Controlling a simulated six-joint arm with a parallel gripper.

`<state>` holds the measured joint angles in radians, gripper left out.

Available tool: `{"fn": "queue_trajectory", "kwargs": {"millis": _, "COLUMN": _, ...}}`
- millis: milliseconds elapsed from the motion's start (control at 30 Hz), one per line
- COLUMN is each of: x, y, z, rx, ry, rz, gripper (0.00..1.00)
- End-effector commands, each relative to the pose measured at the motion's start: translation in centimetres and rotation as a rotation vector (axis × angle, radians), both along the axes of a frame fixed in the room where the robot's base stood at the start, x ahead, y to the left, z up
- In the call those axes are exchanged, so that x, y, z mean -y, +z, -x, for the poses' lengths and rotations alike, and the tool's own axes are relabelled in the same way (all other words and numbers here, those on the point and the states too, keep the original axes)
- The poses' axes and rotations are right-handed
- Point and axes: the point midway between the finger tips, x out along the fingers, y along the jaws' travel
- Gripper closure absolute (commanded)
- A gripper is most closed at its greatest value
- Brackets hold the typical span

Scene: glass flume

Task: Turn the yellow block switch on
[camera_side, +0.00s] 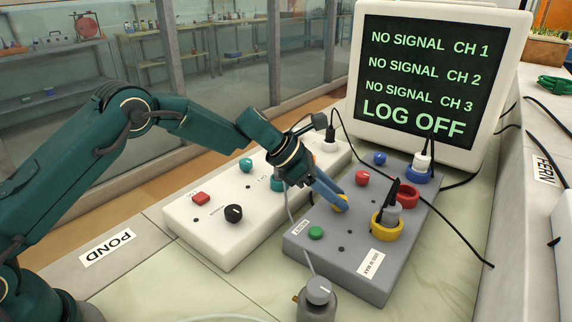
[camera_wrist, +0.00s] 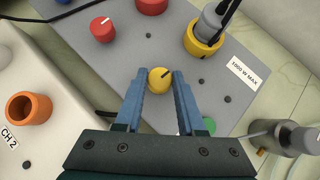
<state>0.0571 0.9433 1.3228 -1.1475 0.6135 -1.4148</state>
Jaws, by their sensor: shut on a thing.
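The yellow switch (camera_wrist: 160,80) is a round knob with a dark line on top, set in the grey block (camera_side: 338,262). In the wrist view the line slants towards the upper right. My gripper (camera_wrist: 160,78) has its two blue fingers on either side of the knob and is shut on it. In the side view my gripper (camera_side: 337,197) reaches down to the yellow switch (camera_side: 341,204), whose far parts the fingers partly hide. The yellow socket (camera_side: 387,231) on the same block holds a grey plug (camera_side: 392,213).
A red knob (camera_side: 362,178), a blue knob (camera_side: 380,159) and a green button (camera_side: 316,232) share the block. A white box (camera_side: 217,237) with its own controls stands to the left. The monitor (camera_side: 424,75) reads "NO SIGNAL" for three channels and "LOG OFF". Cables cross nearby.

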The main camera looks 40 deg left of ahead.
Motion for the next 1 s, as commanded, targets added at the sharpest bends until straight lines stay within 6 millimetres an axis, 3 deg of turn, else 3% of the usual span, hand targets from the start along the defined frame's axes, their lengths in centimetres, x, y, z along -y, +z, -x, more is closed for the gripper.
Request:
{"fn": "queue_trajectory", "kwargs": {"millis": 400, "x": 0.14, "y": 0.21, "z": -0.46, "rx": 0.007, "ry": -0.194, "rz": 0.008, "gripper": 1.00}}
{"fn": "queue_trajectory", "kwargs": {"millis": 1000, "x": -0.12, "y": 0.17, "z": -0.25, "rx": 0.001, "ry": -0.294, "rz": 0.001, "gripper": 1.00}}
